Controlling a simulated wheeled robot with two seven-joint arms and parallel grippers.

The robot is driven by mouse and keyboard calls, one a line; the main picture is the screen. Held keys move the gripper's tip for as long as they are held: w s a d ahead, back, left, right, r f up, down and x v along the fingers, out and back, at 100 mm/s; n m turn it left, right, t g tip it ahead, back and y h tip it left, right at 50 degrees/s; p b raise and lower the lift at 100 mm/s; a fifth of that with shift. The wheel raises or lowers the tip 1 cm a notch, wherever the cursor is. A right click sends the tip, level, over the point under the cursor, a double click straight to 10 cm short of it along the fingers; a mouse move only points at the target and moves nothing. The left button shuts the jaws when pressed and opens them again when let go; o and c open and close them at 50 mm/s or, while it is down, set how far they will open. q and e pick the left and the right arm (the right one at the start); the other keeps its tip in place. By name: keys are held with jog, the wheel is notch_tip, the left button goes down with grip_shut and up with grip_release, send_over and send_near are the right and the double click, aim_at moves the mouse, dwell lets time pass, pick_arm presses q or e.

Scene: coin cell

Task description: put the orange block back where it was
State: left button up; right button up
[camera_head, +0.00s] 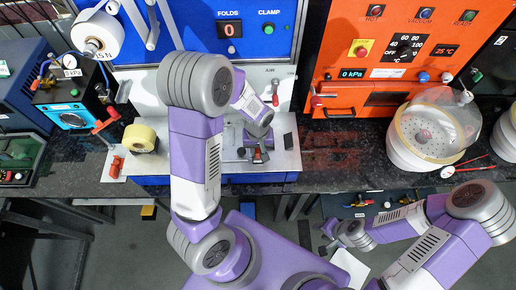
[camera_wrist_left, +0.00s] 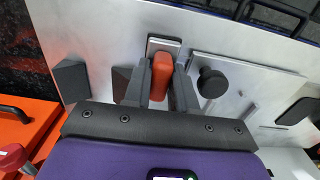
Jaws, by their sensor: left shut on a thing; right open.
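The orange block (camera_wrist_left: 162,78) stands between the two fingers of my left gripper (camera_wrist_left: 161,88) in the left wrist view. The gripper is shut on it, over the light metal plate (camera_wrist_left: 112,32). A small square metal piece (camera_wrist_left: 163,44) with a dark edge shows just beyond the block; I cannot tell whether the block touches it. In the head view my left gripper (camera_head: 257,153) is low over the bench plate, with a small bit of orange-red at its tips. My right gripper (camera_head: 330,238) is open and empty, in front of the bench edge.
Dark blocks (camera_wrist_left: 71,80) and a round black knob (camera_wrist_left: 211,82) stand close to the left gripper on the plate. An orange machine (camera_head: 395,60) and a white round pot (camera_head: 432,130) stand at right.

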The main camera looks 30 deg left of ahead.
pick_arm(q)
jog(key=shift+f, duration=0.2)
jog(key=o, duration=0.9)
jog(key=shift+o, duration=0.2)
jog(key=shift+r, duration=0.1)
jog(key=shift+r, duration=0.25)
notch_tip(320, 180, up, 12)
jog(key=p, duration=0.1)
jog(key=shift+p, duration=0.35)
jog(key=shift+f, duration=0.15)
